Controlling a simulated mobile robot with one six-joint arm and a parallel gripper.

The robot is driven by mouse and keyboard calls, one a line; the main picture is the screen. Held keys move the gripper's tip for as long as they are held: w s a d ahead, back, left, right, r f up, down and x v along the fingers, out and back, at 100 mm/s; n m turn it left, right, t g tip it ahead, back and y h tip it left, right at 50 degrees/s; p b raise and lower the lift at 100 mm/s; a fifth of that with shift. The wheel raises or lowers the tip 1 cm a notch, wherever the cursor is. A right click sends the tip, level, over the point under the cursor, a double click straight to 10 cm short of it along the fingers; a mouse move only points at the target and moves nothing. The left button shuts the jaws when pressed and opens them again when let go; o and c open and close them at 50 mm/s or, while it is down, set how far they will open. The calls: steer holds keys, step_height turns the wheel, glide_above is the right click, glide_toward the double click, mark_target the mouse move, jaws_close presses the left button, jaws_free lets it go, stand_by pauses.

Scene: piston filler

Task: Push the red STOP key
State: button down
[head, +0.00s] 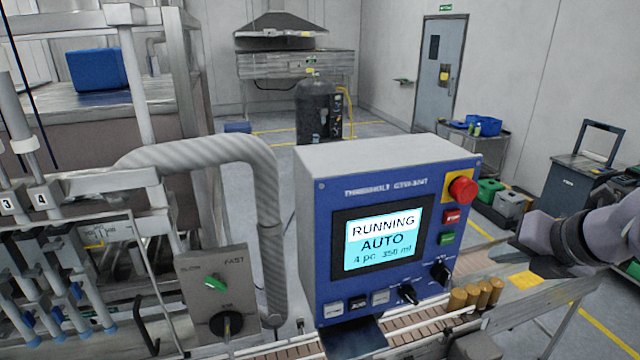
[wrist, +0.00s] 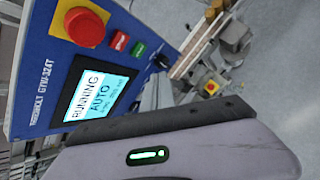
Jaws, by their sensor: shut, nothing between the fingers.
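In the wrist view the STOP key (wrist: 120,41) lies between the mushroom button (wrist: 84,27) and the green key (wrist: 139,49). The screen (head: 383,238) reads RUNNING, AUTO. My gripper (head: 514,243) is shut and empty, to the right of the panel and apart from it. Its fingertips are hard to make out in the wrist view.
Two black knobs (head: 408,293) (head: 441,271) and several small keys line the panel's lower part. A conveyor (head: 425,325) with several brown cylinders (head: 476,294) runs below. A lever box (head: 218,290) stands left of the panel. Open space lies between my gripper and the panel.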

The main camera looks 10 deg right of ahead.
mark_target(453, 217)
steer(key=shift+w, duration=0.1)
steer(key=w+p, duration=0.1)
steer(key=w, duration=0.7)
steer(key=shift+w+a, duration=0.4)
steer(key=shift+p, duration=0.3)
stand_by(1.3)
steer(key=shift+w, duration=0.45)
steer(key=shift+w+a+p, duration=0.1)
steer(key=shift+w+p, duration=0.25)
steer(key=shift+p, duration=0.1)
stand_by(0.4)
steer(key=shift+s, duration=0.8)
